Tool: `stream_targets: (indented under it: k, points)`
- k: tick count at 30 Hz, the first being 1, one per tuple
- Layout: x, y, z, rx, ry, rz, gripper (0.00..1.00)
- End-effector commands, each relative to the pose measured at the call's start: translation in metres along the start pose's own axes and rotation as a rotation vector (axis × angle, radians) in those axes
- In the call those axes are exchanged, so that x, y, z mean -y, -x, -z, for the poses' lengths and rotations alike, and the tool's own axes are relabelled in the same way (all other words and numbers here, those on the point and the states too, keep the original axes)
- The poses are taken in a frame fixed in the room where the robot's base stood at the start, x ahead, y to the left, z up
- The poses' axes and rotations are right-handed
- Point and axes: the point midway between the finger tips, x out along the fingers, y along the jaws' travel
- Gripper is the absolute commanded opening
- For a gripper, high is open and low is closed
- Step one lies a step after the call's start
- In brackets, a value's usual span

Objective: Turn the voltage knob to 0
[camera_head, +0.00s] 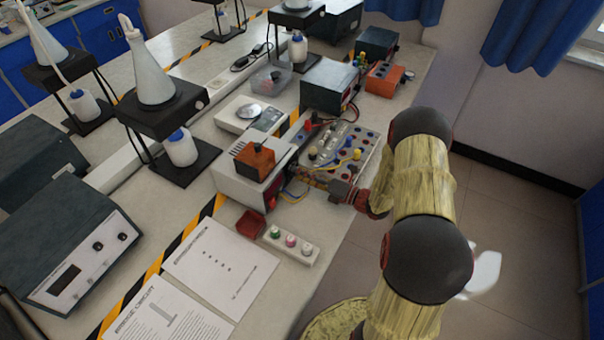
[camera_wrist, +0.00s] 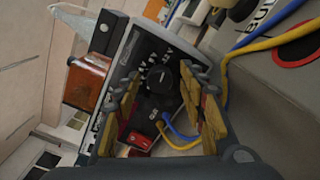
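The power supply (camera_head: 240,192) is a white box with a dark front panel. It stands near the bench's right edge in the head view. In the wrist view its panel (camera_wrist: 150,68) appears tilted, with white scale marks beside a dark round knob (camera_wrist: 188,82). My gripper (camera_wrist: 170,88) is open, its two yellowish fingers on either side of the knob area. I cannot tell whether they touch the knob. In the head view my gripper (camera_head: 325,183) is beside the panel, and the knob is hidden there.
Blue and yellow wires (camera_wrist: 178,135) run from the panel close to the fingers. A circuit board (camera_head: 340,145) with colored terminals lies beside the supply. An orange-topped block (camera_head: 255,157) sits on it. A white socket strip (camera_head: 290,244) and papers (camera_head: 220,265) lie in front.

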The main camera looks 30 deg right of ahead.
Motion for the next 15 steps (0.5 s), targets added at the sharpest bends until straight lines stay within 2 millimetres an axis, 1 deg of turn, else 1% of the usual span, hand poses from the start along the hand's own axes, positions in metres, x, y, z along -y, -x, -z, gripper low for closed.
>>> stream_targets:
  k: [2, 15]
  points:
    - [0.0, 0.0001, 0.0, 0.0, 0.0, 0.0, 0.35]
    - [0.0002, 0.0003, 0.0002, 0.0, 0.0, 0.0, 0.1]
